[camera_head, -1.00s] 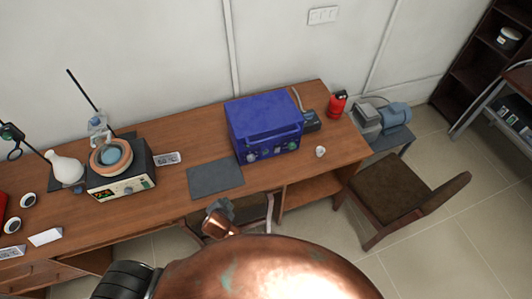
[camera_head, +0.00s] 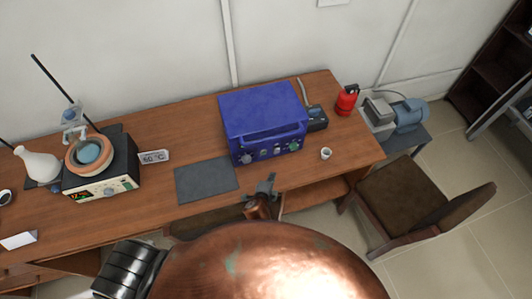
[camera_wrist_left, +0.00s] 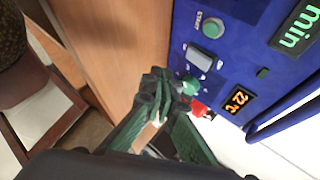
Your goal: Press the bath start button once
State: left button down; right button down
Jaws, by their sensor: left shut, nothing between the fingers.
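The blue box-shaped bath unit (camera_head: 262,110) stands on the wooden desk. In the left wrist view its blue panel (camera_wrist_left: 237,70) carries a green button marked START (camera_wrist_left: 213,28), a grey switch (camera_wrist_left: 199,57), a green knob (camera_wrist_left: 190,85) and an orange display reading 22 °C (camera_wrist_left: 238,99). My right gripper is not in view.
A heating bath (camera_head: 105,185) with a flask and stand is at the left, beside a 60 °C card (camera_head: 154,157). A chair (camera_head: 402,198) stands at the right.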

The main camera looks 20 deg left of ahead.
aim_at(264, 153)
pick_arm(q)
jog(key=shift+w, duration=0.1)
jog(key=shift+a, duration=0.1)
jog(key=shift+a+r, duration=0.1)
jog(key=shift+r, duration=0.05)
jog(key=shift+w+a, duration=0.8)
jog(key=shift+w, duration=0.35)
jog(key=w+a, duration=0.2)
jog(key=w, duration=0.1)
jog(key=shift+w+a, duration=0.2)
jog(key=shift+w, duration=0.1)
jog(key=shift+w+a, duration=0.4)
jog(key=shift+w, duration=0.2)
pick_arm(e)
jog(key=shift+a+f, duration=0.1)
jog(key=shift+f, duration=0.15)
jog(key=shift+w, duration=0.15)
